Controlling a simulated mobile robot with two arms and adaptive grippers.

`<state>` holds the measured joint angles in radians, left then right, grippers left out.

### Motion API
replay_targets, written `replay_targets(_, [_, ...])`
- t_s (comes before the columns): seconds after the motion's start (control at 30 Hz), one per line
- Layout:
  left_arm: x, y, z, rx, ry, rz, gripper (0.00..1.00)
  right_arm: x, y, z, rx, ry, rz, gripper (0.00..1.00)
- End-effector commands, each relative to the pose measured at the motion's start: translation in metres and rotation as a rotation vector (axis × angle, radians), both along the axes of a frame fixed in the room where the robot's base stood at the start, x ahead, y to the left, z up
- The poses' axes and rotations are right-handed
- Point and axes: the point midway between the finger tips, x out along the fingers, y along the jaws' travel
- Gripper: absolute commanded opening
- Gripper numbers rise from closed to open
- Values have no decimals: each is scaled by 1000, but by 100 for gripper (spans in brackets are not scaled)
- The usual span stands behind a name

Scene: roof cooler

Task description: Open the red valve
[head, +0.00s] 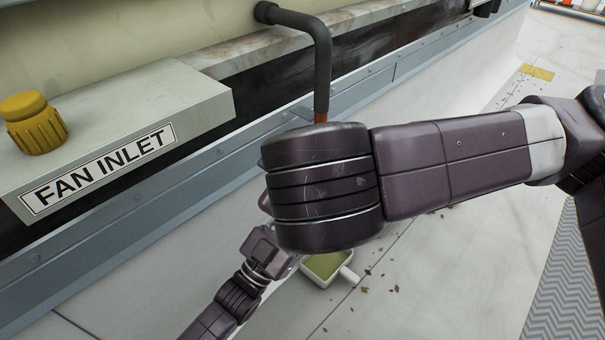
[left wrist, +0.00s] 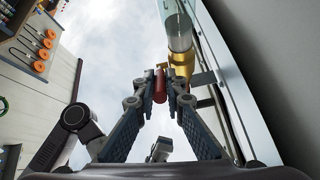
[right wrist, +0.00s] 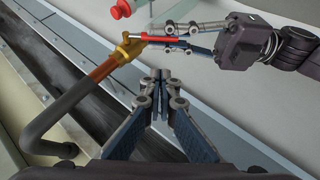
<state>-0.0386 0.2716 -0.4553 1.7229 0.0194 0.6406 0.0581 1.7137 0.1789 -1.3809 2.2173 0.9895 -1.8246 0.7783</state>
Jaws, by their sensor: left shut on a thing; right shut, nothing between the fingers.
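The red valve handle (right wrist: 160,39) is a thin red lever on a brass valve body (right wrist: 128,47) at the end of a copper and dark pipe. My left gripper (right wrist: 180,40) is shut on the red lever from the right in the right wrist view. In the left wrist view the red handle (left wrist: 160,86) sits between the fingertips, with the brass body (left wrist: 182,62) just beyond. My right gripper (right wrist: 160,76) is shut and empty, apart from the valve. In the head view my right arm hides the valve and the fingers of both grippers.
A dark insulated pipe (head: 321,60) bends down from the wall unit. A ledge marked FAN INLET (head: 100,168) carries a yellow cap (head: 34,124). A small white basin (head: 345,276) with greenish contents is on the floor. A red knob (right wrist: 121,9) shows at the top.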

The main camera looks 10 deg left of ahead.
Motion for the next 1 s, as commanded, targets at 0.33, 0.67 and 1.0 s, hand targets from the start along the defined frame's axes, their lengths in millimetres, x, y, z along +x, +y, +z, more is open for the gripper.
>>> replay_targets(0.33, [0,0,-1,1,1,-1,0,43,-2,-49,0,2,-1,0])
replay_targets(0.67, [0,0,0,1,1,-1,0,50,-11,-66,2,1,1,0])
replay_targets(1.0, [0,0,0,1,1,-1,0,50,-12,-67,2,2,1,0])
